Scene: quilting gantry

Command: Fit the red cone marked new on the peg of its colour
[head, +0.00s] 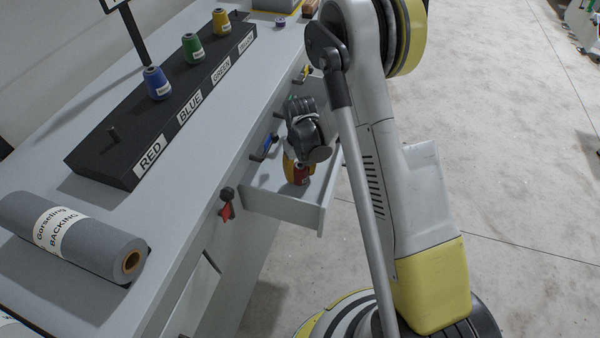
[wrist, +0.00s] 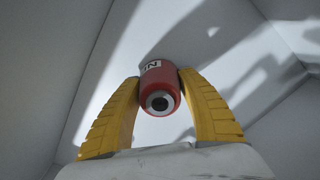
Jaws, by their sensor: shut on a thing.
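A red cone (wrist: 158,88) sits between the two yellow fingers of my gripper (wrist: 159,80) in the wrist view. One holed end faces the camera, and part of a white label shows. In the head view my gripper (head: 296,168) is shut on the red cone (head: 300,176), inside or just above the open grey drawer (head: 285,206); I cannot tell whether the cone touches its floor. The bare peg (head: 113,132) stands at the near end of the black rack (head: 105,158), behind the RED label (head: 150,155).
Blue (head: 156,83), green (head: 193,48) and yellow (head: 221,22) cones stand on the other pegs. A grey backing roll (head: 70,235) lies on the near table top. A red clamp-like handle (head: 226,208) sticks out from the table's front beside the drawer.

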